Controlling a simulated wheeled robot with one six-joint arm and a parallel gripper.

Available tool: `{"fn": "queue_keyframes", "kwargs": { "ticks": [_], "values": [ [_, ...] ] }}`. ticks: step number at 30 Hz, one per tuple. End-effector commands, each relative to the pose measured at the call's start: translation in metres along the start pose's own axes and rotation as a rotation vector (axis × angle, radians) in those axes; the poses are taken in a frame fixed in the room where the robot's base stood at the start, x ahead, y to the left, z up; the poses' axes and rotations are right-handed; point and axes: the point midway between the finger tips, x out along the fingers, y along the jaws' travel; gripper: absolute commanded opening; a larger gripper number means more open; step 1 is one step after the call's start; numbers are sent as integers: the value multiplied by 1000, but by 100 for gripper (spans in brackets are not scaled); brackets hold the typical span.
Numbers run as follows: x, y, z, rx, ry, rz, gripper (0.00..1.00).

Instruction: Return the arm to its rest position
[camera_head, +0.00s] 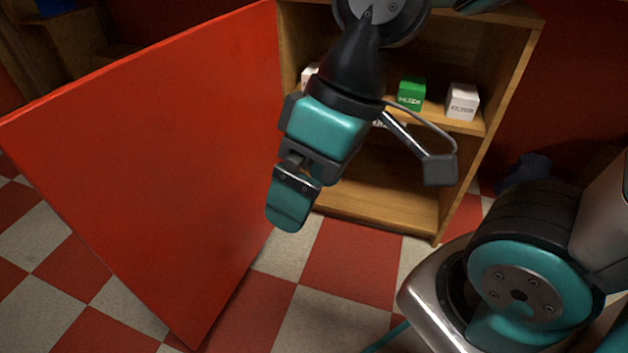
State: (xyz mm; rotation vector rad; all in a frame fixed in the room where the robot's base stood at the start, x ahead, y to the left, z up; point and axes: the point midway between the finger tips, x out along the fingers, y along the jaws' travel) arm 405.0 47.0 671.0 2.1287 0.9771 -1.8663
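My arm reaches down from the top of the view, in front of an open wooden cabinet. My gripper (291,207) hangs at its end and points down and a little left. Its teal fingers show edge-on as a single shape, so the gap between them is hidden. No object shows in or below the fingers. The gripper is close to the right side of the red door (150,150) in the picture; I cannot tell if they touch.
The wooden cabinet (515,75) holds a green box (411,93), a white box (462,101) and another white box (309,74), partly hidden, on its shelf. Its lower compartment looks empty. The red door stands open on the left. Checkered floor (345,268) lies clear below.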

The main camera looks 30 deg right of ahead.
Motion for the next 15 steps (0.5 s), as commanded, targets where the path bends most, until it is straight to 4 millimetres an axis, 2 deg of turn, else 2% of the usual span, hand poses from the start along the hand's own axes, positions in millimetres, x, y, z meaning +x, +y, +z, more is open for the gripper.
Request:
{"fn": "queue_keyframes", "kwargs": {
  "ticks": [3,11,15],
  "values": [
    [-2,-2,6,-38,-24,5,96],
    [-4,-3,5,-35,-23,4,96],
    [-20,-8,1,-34,-22,4,96]
  ]
}}
